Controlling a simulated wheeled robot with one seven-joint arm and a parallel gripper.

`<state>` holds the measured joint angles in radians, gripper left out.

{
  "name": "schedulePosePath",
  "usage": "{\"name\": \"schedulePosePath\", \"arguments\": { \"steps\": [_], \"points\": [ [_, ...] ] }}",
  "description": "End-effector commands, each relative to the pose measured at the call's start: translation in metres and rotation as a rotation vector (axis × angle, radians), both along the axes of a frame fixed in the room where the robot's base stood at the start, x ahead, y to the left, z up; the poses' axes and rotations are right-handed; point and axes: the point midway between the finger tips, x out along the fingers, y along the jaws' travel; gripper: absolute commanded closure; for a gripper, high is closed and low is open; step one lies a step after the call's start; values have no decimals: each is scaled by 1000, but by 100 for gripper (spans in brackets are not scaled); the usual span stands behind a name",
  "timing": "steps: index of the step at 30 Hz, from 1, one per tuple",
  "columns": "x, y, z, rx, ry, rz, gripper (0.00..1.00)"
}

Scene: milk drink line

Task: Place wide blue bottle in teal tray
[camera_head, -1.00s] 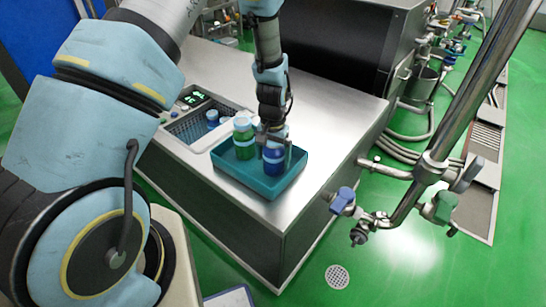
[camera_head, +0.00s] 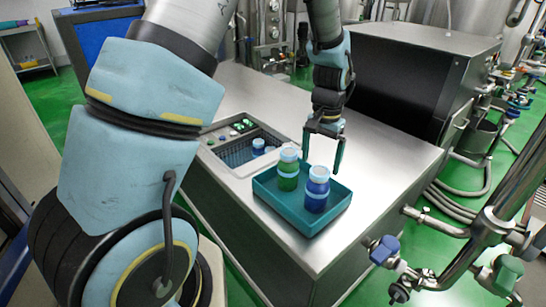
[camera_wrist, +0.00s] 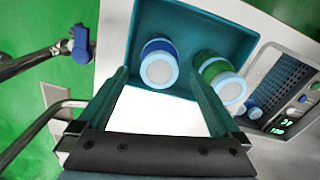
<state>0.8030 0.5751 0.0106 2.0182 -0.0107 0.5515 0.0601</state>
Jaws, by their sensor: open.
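The wide blue bottle (camera_head: 316,190) stands upright in the teal tray (camera_head: 330,222), at its right side, with a pale blue cap. In the wrist view the blue bottle (camera_wrist: 158,62) shows from above inside the tray (camera_wrist: 190,18). A green bottle (camera_head: 288,172) with a pale cap stands beside it in the tray, and it also shows in the wrist view (camera_wrist: 218,78). My gripper (camera_head: 322,160) is open and empty, behind and above the bottles, apart from them. In the wrist view its two fingers (camera_wrist: 160,92) are spread with nothing between them.
A recessed basket (camera_head: 240,150) left of the tray holds small blue-capped bottles (camera_head: 259,146) near a green-digit display (camera_head: 243,125). A black machine housing (camera_head: 420,85) stands at the back right. Pipes with a blue valve (camera_head: 383,250) are at the right. The steel top (camera_head: 385,165) right of the tray is clear.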

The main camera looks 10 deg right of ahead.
Motion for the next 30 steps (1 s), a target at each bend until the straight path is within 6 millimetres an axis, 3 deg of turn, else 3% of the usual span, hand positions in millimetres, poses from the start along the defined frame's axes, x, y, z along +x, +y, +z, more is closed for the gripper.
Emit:
{"name": "schedulePosePath", "arguments": {
  "steps": [2, 5, 8, 11, 15, 18, 21, 24, 30],
  "points": [
    [1, 2, 1, -1, -1, 4, 0],
    [9, 21, 10, -7, -6, 49, 0],
    [21, 67, 28, -22, -22, 152, 0],
    [27, 132, 51, -39, -45, 297, 0],
    [13, 216, 74, -57, -81, 500, 0],
    [-4, 260, 83, -64, -102, 614, 0],
    [-19, 287, 88, -69, -119, 694, 0],
    [-28, 300, 90, -70, -126, 736, 0],
    [-31, 303, 90, -70, -128, 747, 0]
  ]
}}
